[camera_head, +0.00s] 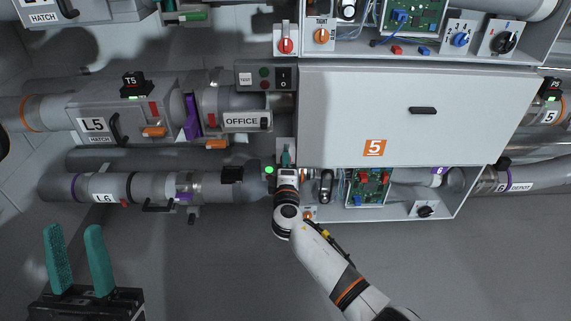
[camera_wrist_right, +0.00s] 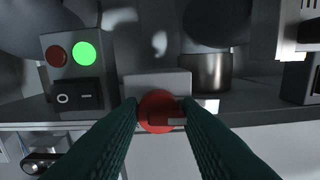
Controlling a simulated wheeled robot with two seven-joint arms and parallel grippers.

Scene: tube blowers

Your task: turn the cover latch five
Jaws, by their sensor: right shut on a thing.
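A switch box (camera_wrist_right: 72,75) with a red button, a lit green button and a rocker switch is close by in the wrist view. Grey pipes (camera_head: 70,187) run along the wall on the left. An open tray with a circuit board (camera_head: 368,187) shows below the cover.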

